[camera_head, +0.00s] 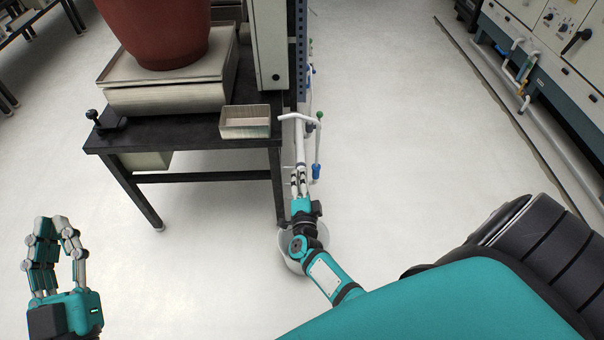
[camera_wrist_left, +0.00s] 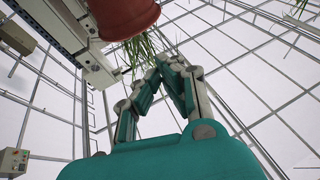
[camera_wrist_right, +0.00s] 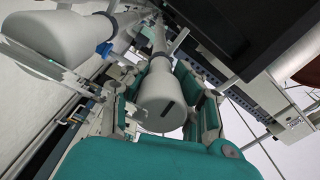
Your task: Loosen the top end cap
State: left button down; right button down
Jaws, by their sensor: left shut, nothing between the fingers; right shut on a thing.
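My right gripper (camera_head: 299,178) is at the lower end of a white vertical pipe (camera_head: 299,145) beside the table's right side. In the right wrist view its fingers (camera_wrist_right: 168,88) are closed around a pale grey flared piece (camera_wrist_right: 160,97) in line with the pipe. I cannot tell whether this piece is the top end cap. In the head view the fingers hide most of it. My left gripper (camera_head: 61,224) is shut and empty at the lower left, over open floor, with its fingertips pointing up. It also shows shut in the left wrist view (camera_wrist_left: 172,62).
A thinner white pipe with a green knob (camera_head: 319,115) and a blue end (camera_head: 316,171) hangs just right of my right gripper. A dark table (camera_head: 180,130) bears a scale (camera_head: 165,97), a red pot (camera_head: 160,30) and a small tray (camera_head: 246,131).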

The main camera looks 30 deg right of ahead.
jog(key=n+p, duration=0.2)
jog(key=n, duration=0.2)
jog(key=shift+n, duration=0.4)
pick_arm(q)
notch_tip(320, 180, down, 12)
jog(key=a+g+y, duration=0.2)
jog(key=g, duration=0.5)
jog(key=shift+s+g+y, duration=0.25)
jog(key=shift+g+y, duration=0.05)
jog(key=shift+y, duration=0.1)
pick_arm(e)
jog(key=shift+n, duration=0.4)
jog(key=c, duration=0.9)
grip_release()
jog(key=shift+v, duration=3.75)
